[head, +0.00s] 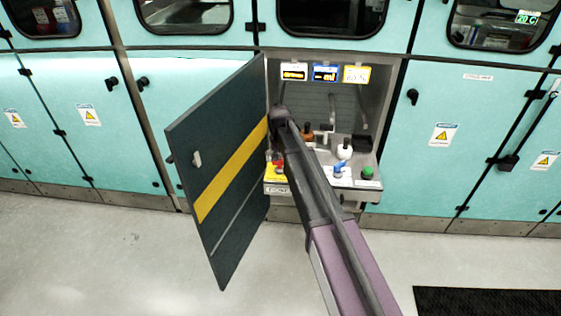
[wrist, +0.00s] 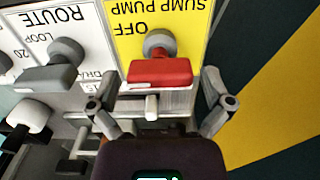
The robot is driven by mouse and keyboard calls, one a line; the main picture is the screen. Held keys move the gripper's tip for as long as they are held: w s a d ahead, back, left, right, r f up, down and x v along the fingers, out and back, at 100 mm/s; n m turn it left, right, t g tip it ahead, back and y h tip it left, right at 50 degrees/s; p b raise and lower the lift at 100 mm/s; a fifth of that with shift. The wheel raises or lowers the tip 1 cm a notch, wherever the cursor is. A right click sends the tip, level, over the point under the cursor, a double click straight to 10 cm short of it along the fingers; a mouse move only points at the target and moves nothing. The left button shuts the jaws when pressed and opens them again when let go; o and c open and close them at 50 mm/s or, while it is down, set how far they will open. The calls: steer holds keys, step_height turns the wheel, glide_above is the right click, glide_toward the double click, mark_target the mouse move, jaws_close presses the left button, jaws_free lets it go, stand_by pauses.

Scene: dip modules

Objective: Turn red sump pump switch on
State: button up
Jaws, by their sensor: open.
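The red sump pump switch (wrist: 160,72) is a red handle on a round grey hub, on a yellow plate (wrist: 122,35) marked SUMP PUMP and OFF. The wrist view is upside down to the lettering. My gripper (wrist: 158,95) is open, with one finger on each side of the red handle and slightly short of it. I see no clear contact. In the head view the red switch (head: 278,163) shows at the left end of the panel, beside my arm, which hides part of the cabinet. My gripper's fingers are hard to make out there.
The open dark door (head: 220,180) with a yellow stripe stands close left of the switch. A grey selector (wrist: 62,60) on the ROUTE plate is beside it. A white knob (head: 344,152), blue handle (head: 340,167) and green button (head: 368,171) lie right.

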steer(key=shift+d, duration=0.1)
steer(key=c, duration=1)
steer(key=shift+o, duration=0.2)
steer(key=shift+n, duration=0.4)
steer(key=n, duration=0.8)
steer(key=shift+n, duration=0.3)
steer(key=n, duration=0.4)
steer(key=shift+n, duration=0.3)
steer(key=n, duration=0.4)
steer(key=o, duration=1)
steer(key=shift+c, duration=0.2)
